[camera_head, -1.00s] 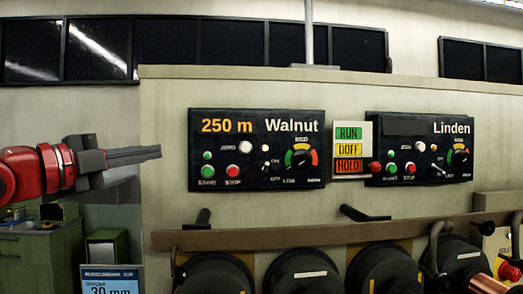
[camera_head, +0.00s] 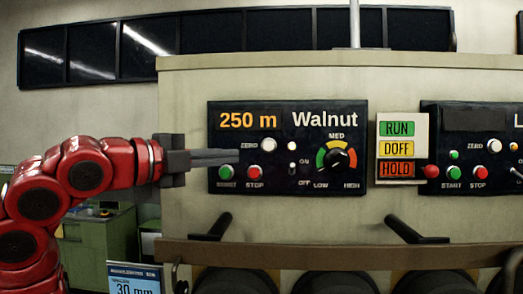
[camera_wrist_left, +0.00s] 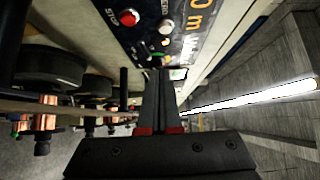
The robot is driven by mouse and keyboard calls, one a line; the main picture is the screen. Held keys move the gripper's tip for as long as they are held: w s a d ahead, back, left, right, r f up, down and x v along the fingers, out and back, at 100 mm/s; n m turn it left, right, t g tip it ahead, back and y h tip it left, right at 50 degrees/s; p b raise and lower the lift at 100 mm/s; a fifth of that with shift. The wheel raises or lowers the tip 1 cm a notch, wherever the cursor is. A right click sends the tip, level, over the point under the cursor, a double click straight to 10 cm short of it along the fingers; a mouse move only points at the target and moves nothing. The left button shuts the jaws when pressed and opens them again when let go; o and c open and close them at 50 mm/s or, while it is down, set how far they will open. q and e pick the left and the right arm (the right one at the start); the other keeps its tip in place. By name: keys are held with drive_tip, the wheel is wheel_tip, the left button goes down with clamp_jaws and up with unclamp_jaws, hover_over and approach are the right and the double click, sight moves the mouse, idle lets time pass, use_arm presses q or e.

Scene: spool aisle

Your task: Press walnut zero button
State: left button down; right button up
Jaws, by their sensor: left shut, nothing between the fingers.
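The Walnut panel (camera_head: 287,183) is a black box on the beige wall, with "250 m" lit in orange. Its white ZERO button (camera_head: 269,145) sits below the display, above the red STOP button (camera_head: 254,172). My left gripper (camera_head: 237,156) is shut and empty, pointing right, its tips over the panel's left part and left of the ZERO button. In the left wrist view the white button (camera_wrist_left: 166,27) shows beyond the shut fingertips (camera_wrist_left: 160,72). The tips look apart from the button; their exact distance from the panel is unclear. My right gripper is not in view.
A RUN/DOFF/HOLD sign (camera_head: 402,148) and the Linden panel (camera_head: 470,150) are to the right. A brown rail (camera_head: 330,254) with black handles juts out below, above dark spools (camera_head: 330,282). A green cabinet (camera_head: 95,245) stands lower left.

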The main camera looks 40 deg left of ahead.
sight(269, 146)
use_arm(q)
drive_tip(key=p+x, duration=0.1)
drive_tip(key=x, duration=0.2)
drive_tip(key=a+p+x, duration=0.1)
drive_tip(key=p+x, duration=0.1)
drive_tip(key=x, duration=0.1)
drive_tip(key=p+x, duration=0.2)
drive_tip(key=x, duration=0.2)
drive_tip(key=shift+w+a+r, duration=0.25)
drive_tip(key=shift+a, duration=0.15)
drive_tip(key=shift+w+a+f+p, duration=0.15)
drive_tip(key=shift+w+a+p, duration=0.1)
drive_tip(key=shift+a+p, duration=0.15)
drive_tip(key=shift+w+d, duration=0.1)
